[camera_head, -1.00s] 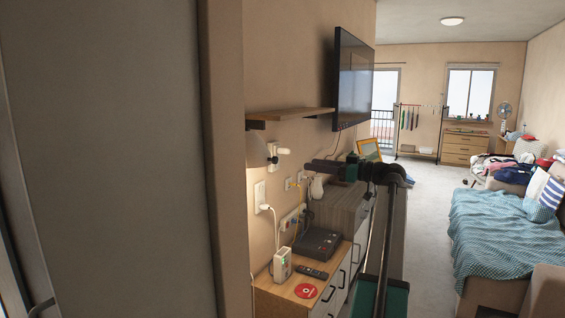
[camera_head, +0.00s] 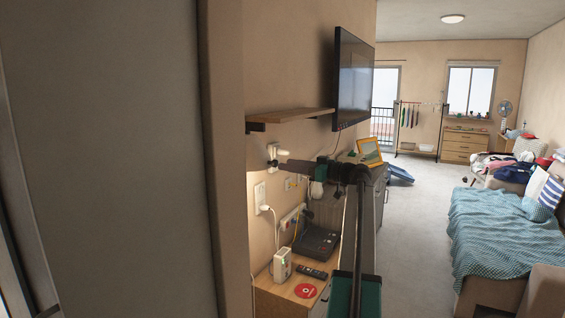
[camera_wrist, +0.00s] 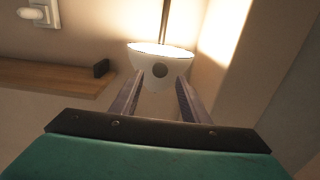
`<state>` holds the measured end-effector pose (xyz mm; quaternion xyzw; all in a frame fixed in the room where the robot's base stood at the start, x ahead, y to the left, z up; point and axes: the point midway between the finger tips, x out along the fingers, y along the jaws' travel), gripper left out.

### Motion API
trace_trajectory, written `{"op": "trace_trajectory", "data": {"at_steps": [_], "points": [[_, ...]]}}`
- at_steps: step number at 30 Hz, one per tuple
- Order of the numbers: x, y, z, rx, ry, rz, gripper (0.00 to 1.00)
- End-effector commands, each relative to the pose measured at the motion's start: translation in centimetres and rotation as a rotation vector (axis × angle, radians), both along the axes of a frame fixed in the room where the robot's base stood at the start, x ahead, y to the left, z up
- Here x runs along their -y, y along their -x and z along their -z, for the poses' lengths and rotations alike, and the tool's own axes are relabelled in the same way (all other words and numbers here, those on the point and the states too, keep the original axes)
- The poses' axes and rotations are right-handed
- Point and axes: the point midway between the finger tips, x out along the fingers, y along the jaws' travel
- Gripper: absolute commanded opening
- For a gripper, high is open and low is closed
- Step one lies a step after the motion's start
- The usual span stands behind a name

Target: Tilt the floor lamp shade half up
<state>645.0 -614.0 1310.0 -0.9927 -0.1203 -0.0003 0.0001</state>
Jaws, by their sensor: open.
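A thin dark pole (camera_wrist: 164,22) runs from the rim to the top edge. Contact cannot be told. In the head view my gripper (camera_head: 284,166) is by the wall, and the shade is hidden.
A wall corner (camera_head: 225,150) fills the left side close by. A wooden shelf (camera_head: 290,116) and a television (camera_head: 352,80) hang above my arm. A cabinet (camera_head: 294,294) with a router and telephone stands below. Open floor (camera_head: 410,230) lies right, before the bed (camera_head: 505,230).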

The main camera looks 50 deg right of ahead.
Motion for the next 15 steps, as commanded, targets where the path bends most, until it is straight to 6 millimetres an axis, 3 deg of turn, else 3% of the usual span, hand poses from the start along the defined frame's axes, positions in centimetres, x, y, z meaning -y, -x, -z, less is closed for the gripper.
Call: {"op": "trace_trajectory", "data": {"at_steps": [6, 15], "points": [[-0.6, -2.6, -0.2, 0.0, 0.0, -0.001, 0.41], [-0.9, -3.7, 0.0, -0.001, 0.0, 0.001, 0.41]]}}
